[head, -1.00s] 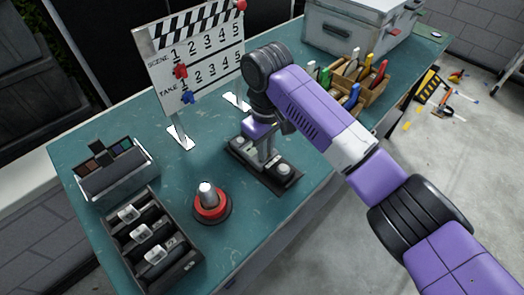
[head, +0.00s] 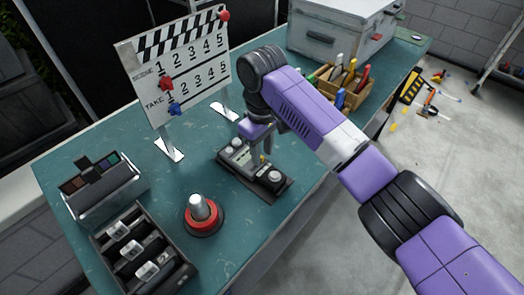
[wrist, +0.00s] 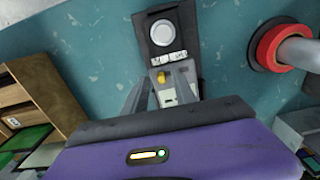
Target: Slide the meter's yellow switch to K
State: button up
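The meter (head: 233,158) is a dark, long device lying on the green workbench, with a round knob at its near right end. In the wrist view its black end with a round pale dial (wrist: 162,32) points up the picture. Its small yellow switch (wrist: 161,77) sits on a grey panel below the dial; the panel's letters are too small to read. My gripper (head: 261,152) points down at the meter. In the wrist view its two grey fingers (wrist: 166,82) stand apart, one on each side of the panel, with the switch between them. I cannot tell whether either finger touches it.
A red-and-silver beacon-like piece (head: 203,214) stands left of the meter. A wooden tool holder (head: 350,97) and grey case (head: 340,35) are behind my arm.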

aim_at(262, 155)
notch_tip(262, 155, up, 7)
jog(key=shift+r, duration=0.15)
jog(key=shift+w, duration=0.1)
dwell(0.5)
